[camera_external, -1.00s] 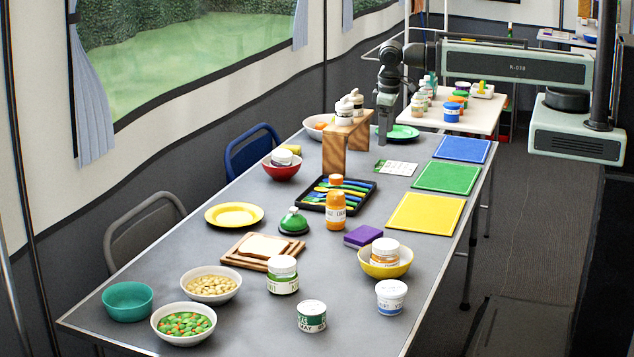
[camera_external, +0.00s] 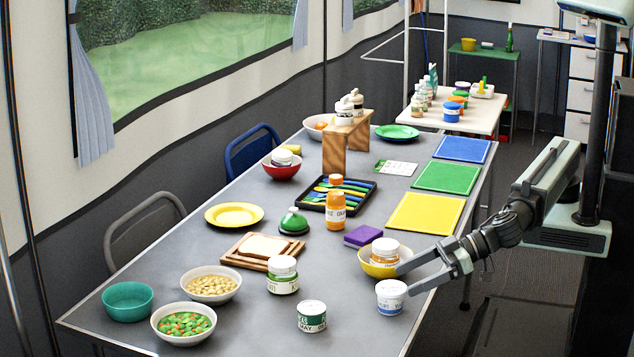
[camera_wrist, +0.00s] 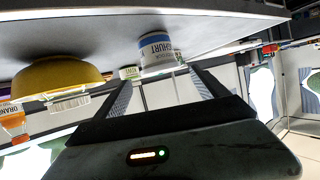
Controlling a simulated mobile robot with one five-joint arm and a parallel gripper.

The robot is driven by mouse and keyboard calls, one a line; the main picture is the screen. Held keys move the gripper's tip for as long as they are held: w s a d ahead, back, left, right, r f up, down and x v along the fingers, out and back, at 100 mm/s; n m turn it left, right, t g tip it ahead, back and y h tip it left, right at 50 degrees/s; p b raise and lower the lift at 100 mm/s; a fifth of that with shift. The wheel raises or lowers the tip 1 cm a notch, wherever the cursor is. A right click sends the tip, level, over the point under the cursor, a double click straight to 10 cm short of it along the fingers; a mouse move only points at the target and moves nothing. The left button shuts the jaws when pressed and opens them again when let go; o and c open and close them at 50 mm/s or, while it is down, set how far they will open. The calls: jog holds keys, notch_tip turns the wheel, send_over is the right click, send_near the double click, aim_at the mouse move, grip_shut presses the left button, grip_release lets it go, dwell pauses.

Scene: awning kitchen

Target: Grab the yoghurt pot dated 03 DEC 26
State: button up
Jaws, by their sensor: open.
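A white pot with a blue label (camera_external: 391,297) stands upright near the table's front right edge. In the wrist view, which is upside down, this pot (camera_wrist: 155,48) shows part of the word "YOGHURT"; I cannot read a date on it. My gripper (camera_external: 405,281) is open and empty, low beside the pot on its right, with its fingers pointing left. In the wrist view the pot lies ahead, between the lines of the two fingers (camera_wrist: 160,80). Another white pot with a green label (camera_external: 311,316) stands further left; part of its print looks like "MAY".
A yellow bowl (camera_external: 370,267) holding an orange-labelled jar (camera_external: 385,251) stands close behind the pot, near my upper finger. A green-labelled jar (camera_external: 282,275) stands left. A purple sponge (camera_external: 363,236) and yellow board (camera_external: 425,213) lie farther back. Table between the two pots is clear.

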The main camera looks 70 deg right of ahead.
aim_at(379, 311)
jog(key=shift+w+d+f+n, duration=0.2)
jog(key=shift+f+n, duration=0.1)
jog(key=shift+f, duration=0.2)
jog(key=shift+w+a, duration=0.15)
jog(key=shift+a, duration=0.05)
jog(key=b+x, duration=0.1)
jog(key=x, duration=0.2)
jog(key=b+x, duration=0.1)
jog(key=x, duration=0.3)
jog(key=shift+w+a+b, duration=0.15)
jog(key=shift+a+b, duration=0.25)
jog(key=shift+a, duration=0.05)
jog(key=c, duration=1.4)
notch_tip(379, 311, up, 10)
jog(key=p, duration=1)
jog(key=shift+r, duration=0.15)
